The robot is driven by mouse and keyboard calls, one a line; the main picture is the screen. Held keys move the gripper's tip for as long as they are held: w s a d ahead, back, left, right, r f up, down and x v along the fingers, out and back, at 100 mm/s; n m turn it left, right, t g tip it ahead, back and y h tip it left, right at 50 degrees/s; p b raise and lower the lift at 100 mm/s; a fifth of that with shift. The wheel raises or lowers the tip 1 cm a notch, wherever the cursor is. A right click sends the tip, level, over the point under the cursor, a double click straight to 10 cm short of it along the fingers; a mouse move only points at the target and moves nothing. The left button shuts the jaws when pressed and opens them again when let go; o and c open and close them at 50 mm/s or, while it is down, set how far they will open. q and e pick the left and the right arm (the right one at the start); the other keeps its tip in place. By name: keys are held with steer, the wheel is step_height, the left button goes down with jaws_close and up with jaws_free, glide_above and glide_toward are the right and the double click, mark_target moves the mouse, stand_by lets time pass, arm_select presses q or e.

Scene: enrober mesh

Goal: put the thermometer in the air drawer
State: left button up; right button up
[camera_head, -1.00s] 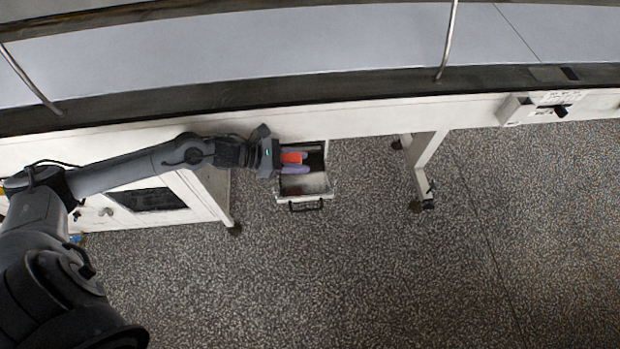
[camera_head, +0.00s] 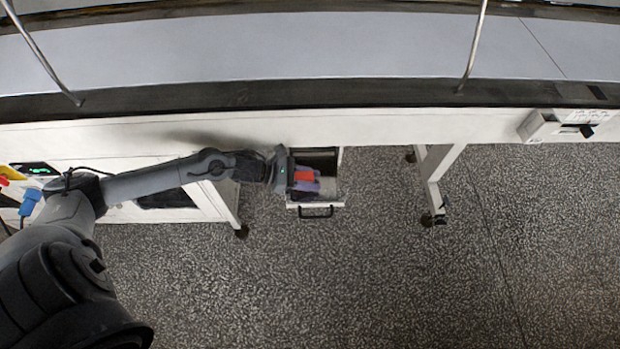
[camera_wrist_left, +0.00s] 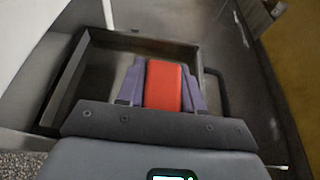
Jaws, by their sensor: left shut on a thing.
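The red thermometer (camera_head: 304,175) is between the purple fingers of my left gripper (camera_head: 306,180), which is shut on it. In the left wrist view the thermometer (camera_wrist_left: 163,85) shows as a red block with a finger on each side. The air drawer (camera_head: 329,188) is pulled open under the machine's front beam, with a black handle on its front. The gripper and thermometer are over the open drawer, which also shows in the left wrist view (camera_wrist_left: 75,75). I cannot tell how far above the drawer floor the thermometer is. My right gripper is not in view.
The white machine beam (camera_head: 400,130) runs across above the drawer. A white cabinet (camera_head: 215,205) stands left of it and a machine leg (camera_head: 436,175) right of it. A control box (camera_head: 560,127) is at the far right. The speckled floor in front is clear.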

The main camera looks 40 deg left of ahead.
arm_select(q)
steer(key=o, duration=1)
steer(key=shift+f, duration=0.15)
steer(key=shift+r+p, duration=0.3)
steer(key=p+v, duration=0.4)
steer(key=v, duration=0.8)
steer(key=shift+f, duration=0.15)
